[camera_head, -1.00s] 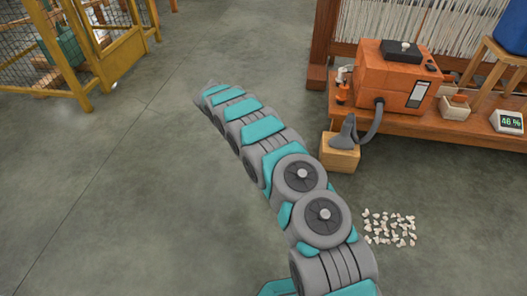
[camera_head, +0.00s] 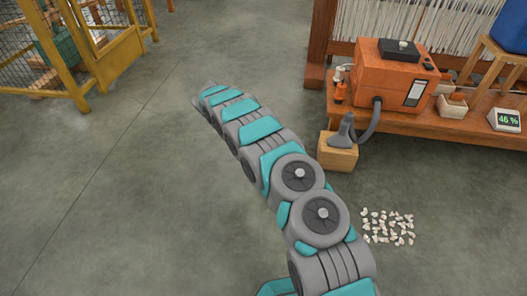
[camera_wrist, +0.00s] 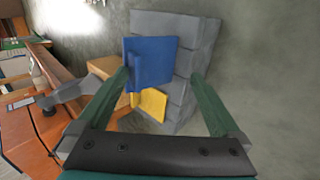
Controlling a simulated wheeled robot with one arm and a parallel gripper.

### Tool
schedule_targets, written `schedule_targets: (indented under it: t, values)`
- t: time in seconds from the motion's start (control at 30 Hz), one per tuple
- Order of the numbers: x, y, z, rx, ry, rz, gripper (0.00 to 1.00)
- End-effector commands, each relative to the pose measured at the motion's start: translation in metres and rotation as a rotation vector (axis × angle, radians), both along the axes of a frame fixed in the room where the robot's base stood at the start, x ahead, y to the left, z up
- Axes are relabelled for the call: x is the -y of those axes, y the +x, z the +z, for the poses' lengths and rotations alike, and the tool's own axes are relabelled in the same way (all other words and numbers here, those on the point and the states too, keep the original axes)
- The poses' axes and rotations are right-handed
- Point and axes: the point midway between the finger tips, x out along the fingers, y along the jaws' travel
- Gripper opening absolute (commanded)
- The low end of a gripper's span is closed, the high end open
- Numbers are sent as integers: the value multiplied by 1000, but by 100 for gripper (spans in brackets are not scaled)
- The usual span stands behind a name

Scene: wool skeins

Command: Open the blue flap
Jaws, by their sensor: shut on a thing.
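The blue flap (camera_wrist: 152,62) shows in the wrist view as a flat blue panel with a raised tab near its left edge. It sits on the front of a grey stepped block (camera_wrist: 170,22). A yellow flap (camera_wrist: 152,102) shows below it. The green fingers of my gripper (camera_wrist: 160,76) are spread wide, one on each side of the blue flap. The left fingertip meets the flap's left side; contact at the right fingertip is unclear. The flap and my gripper do not show in the head view, where my arm crosses the middle.
An orange machine (camera_head: 395,72) stands on a low wooden bench (camera_head: 450,122). Its hose ends in a grey nozzle (camera_head: 345,130) on a wooden block (camera_head: 338,157). Pale scraps (camera_head: 388,226) lie on the floor. A yellow mesh fence (camera_head: 110,60) stands at upper left. The left floor is clear.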

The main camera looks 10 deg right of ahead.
Motion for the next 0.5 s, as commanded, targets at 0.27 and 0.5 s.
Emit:
schedule_targets:
  t: [0.27, 0.5]
  values:
    - [-6, 1, -9, 0, 13, 4, 56]
    - [-20, 7, -3, 0, 12, 5, 44]
